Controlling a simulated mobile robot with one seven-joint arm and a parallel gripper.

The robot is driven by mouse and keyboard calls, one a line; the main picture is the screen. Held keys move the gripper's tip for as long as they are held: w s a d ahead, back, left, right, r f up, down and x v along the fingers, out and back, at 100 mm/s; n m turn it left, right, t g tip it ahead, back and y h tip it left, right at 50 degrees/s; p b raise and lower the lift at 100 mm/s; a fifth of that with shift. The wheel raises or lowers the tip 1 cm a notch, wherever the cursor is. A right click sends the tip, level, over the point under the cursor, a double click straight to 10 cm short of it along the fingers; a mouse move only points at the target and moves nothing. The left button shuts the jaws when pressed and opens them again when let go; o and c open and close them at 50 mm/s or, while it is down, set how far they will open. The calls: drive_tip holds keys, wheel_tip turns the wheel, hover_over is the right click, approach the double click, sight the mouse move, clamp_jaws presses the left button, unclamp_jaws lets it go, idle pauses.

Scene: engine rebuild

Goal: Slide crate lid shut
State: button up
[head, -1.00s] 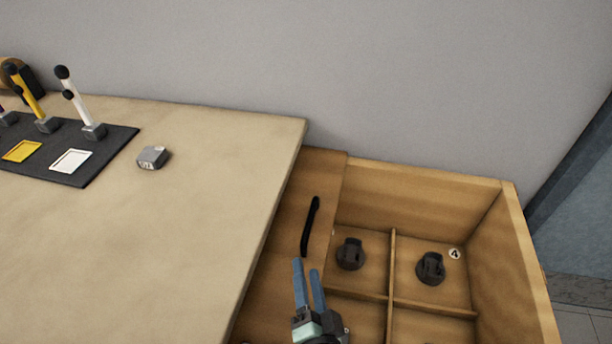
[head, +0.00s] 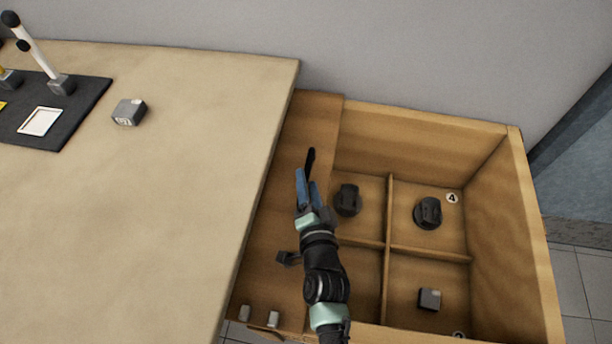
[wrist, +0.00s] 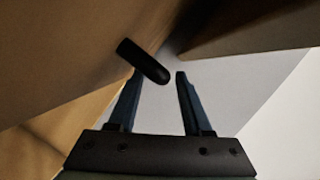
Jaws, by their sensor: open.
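The wooden crate (head: 537,270) stands right of the table, with most of its top open. Its lid (head: 290,130) is a flat wooden panel over the crate's left part. A black bar handle (head: 310,160) sits on the lid. My gripper (head: 307,176) is open at the handle's near end, and its blue fingers partly hide the bar. In the wrist view, the handle's end (wrist: 150,63) lies at and between the two fingertips (wrist: 160,73); whether they touch it I cannot tell.
The crate's open compartments hold dark round parts (head: 428,212) and a grey block (head: 429,298). The table (head: 180,200) borders the crate on the left, with a small grey block (head: 129,112) and a dark mat (head: 72,108) on it. A grey wall stands behind.

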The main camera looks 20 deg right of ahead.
drive_tip(key=shift+b+x, duration=0.4)
drive_tip(key=shift+x, duration=1.15)
clamp_jaws()
idle(0.3)
